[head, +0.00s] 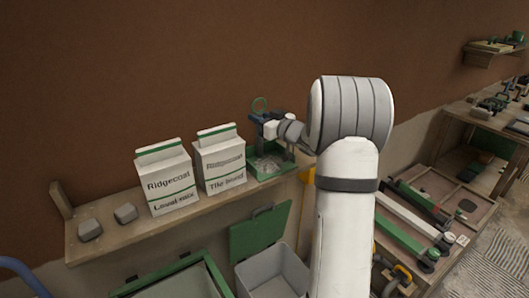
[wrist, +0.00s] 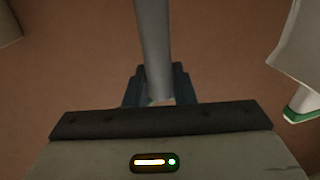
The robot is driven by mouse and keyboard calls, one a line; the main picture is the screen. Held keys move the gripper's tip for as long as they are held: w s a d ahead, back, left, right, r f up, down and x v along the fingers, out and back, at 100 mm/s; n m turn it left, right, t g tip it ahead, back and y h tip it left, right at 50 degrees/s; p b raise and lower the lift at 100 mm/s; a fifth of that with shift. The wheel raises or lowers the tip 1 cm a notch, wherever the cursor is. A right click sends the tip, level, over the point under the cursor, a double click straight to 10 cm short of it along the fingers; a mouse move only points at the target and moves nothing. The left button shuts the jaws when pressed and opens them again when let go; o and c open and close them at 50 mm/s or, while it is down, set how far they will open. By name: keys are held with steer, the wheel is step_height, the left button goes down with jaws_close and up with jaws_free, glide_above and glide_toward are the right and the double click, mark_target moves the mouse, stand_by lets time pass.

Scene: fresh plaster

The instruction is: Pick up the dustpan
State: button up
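The dustpan (head: 268,165) is green and stands on the wall shelf, right of the two paper bags. In the wrist view the grey handle (wrist: 153,45) runs down from the top edge between the two dark fingers of my gripper (wrist: 159,88). The fingers lie close on both its sides, with no gap that I can see. The pan is out of the wrist view, and my wrist hides part of it in the head view.
Two white bags, one (head: 168,183) left of the other (head: 220,163), stand close left of the dustpan; the nearer one also shows in the wrist view (wrist: 298,50). Two grey blocks (head: 125,213) lie on the shelf (head: 105,237). Open bins (head: 270,272) stand below. The brown wall is close behind.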

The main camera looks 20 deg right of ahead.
jaws_close()
steer(key=shift+r, duration=0.15)
